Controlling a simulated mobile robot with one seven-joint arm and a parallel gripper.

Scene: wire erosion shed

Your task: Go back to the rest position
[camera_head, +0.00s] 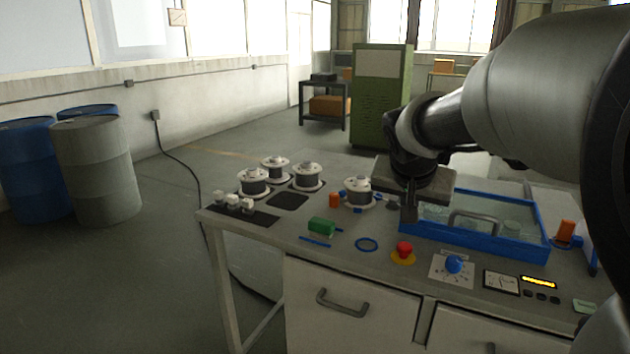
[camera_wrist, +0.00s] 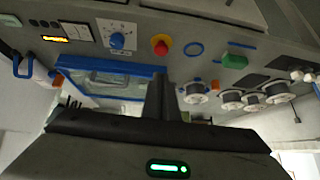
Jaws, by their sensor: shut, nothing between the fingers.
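My gripper (camera_head: 409,208) is over the table at the left end of the blue-rimmed tank (camera_head: 475,254). Its fingers point down and are shut with nothing between them. In the wrist view the dark fingers (camera_wrist: 161,98) show at the middle, in front of the tank's blue rim (camera_wrist: 110,66). A wire spool (camera_head: 358,192) stands just left of the gripper. Whether the fingertips touch the tank rim I cannot tell. Part of the tank's left end is hidden behind the gripper.
Several spools (camera_head: 307,177) stand at the table's back left. A green block (camera_head: 322,226), a blue ring (camera_head: 367,244), a red button (camera_head: 404,249) and a blue knob (camera_head: 453,264) sit along the front. Drums (camera_head: 97,172) stand at the far left. A green cabinet (camera_head: 381,100) stands behind.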

